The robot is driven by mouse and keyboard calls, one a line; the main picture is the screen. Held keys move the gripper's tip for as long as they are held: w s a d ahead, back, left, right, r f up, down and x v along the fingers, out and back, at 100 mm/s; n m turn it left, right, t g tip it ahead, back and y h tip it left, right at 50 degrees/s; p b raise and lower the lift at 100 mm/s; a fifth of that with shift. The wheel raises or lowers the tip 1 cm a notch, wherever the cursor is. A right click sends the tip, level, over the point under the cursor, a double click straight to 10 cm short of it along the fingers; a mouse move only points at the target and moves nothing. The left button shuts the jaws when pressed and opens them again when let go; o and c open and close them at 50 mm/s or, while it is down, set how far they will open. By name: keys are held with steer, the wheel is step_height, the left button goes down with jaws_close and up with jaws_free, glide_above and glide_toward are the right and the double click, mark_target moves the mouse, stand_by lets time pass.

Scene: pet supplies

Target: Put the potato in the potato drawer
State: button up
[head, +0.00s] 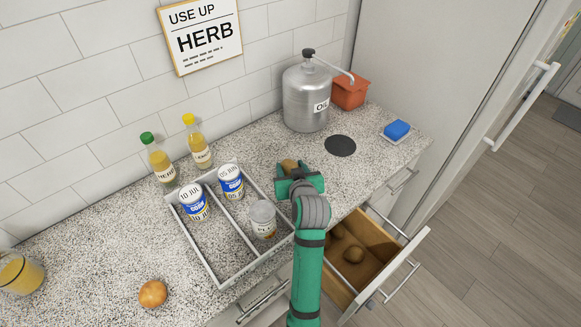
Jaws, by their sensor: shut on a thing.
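My gripper (291,172) is over the counter, right of the divided tray, and is shut on a brown potato (289,165). The potato shows just beyond the fingers; part of it is hidden by them. A wooden drawer (389,247) is pulled open below the counter's front edge, to the lower right of my gripper. Brown potatoes (354,254) lie inside it. My arm hides part of the drawer's left side.
A divided tray (222,256) holds two blue-and-white tubs (194,204) and a clear jar (263,219). A round yellow-brown onion (153,293) lies at the front left.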

steer(key=o, duration=0.7)
steer(key=shift+f, duration=0.1)
steer(key=o, duration=0.5)
steer(key=shift+c, duration=0.2)
